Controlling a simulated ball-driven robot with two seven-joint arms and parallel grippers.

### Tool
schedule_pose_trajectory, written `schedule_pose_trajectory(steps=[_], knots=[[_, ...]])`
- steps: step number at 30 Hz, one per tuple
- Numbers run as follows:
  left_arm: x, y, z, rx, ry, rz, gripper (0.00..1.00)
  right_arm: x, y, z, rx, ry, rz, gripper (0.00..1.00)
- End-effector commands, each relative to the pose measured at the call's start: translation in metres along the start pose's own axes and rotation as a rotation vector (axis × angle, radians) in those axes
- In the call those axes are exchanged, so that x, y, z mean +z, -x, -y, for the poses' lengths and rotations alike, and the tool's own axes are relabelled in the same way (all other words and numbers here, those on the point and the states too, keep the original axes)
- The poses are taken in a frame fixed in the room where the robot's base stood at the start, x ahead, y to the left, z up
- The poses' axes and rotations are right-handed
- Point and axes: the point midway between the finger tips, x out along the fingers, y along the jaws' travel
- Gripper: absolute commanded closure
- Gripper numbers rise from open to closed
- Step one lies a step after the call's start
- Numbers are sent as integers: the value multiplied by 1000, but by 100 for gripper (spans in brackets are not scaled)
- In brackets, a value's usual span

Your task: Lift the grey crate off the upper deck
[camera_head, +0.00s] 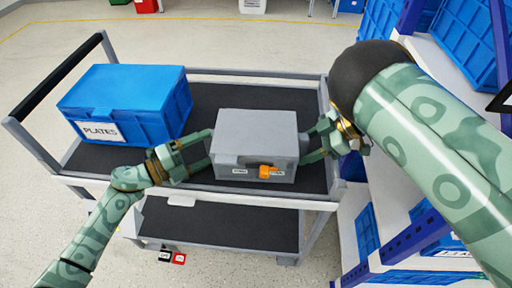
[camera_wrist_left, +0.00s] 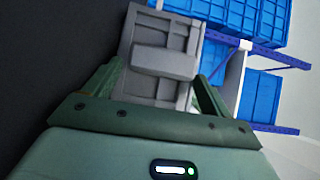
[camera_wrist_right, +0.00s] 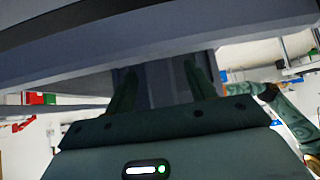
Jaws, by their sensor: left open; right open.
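The grey crate (camera_head: 254,140) with a closed lid sits on the upper deck (camera_head: 312,178) of the cart, right of the blue crate. An orange latch or tag (camera_head: 269,172) and small labels are on its front. My left gripper (camera_head: 208,148) is open at the crate's left side. In the left wrist view the crate's ribbed side and handle (camera_wrist_left: 165,62) show between the open fingers. My right gripper (camera_head: 313,142) is open at the crate's right side. In the right wrist view a grey ribbed wall (camera_wrist_right: 165,82) lies between its fingers. Contact cannot be told.
A blue crate (camera_head: 150,95) labelled PLATES stands left on the same deck. The cart has raised rails and a black handle (camera_head: 58,76) at left. A lower deck (camera_head: 240,222) lies below. Shelving with blue bins (camera_head: 460,40) stands close at right.

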Motion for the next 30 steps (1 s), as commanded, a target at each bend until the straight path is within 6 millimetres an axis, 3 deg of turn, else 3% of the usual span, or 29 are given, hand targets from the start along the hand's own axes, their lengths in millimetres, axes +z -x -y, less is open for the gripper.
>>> schedule_pose_trajectory(steps=[10, 15, 16, 25, 30], knots=[[0, -2, 0, 0, -1, 0, 19, 0, -2, 0, 0, 0, -1, 48], [0, -2, 0, 1, -1, 0, 64, 0, -2, 0, 0, 0, 0, 96], [0, -2, 0, 1, -1, 0, 64, 0, -2, 0, 0, 0, 0, 100], [0, -2, 2, 0, -2, 0, 64, -2, 0, 0, 2, 1, -1, 100], [0, -2, 19, -5, -12, 0, 64, -14, 13, 0, 10, 9, -2, 100]])
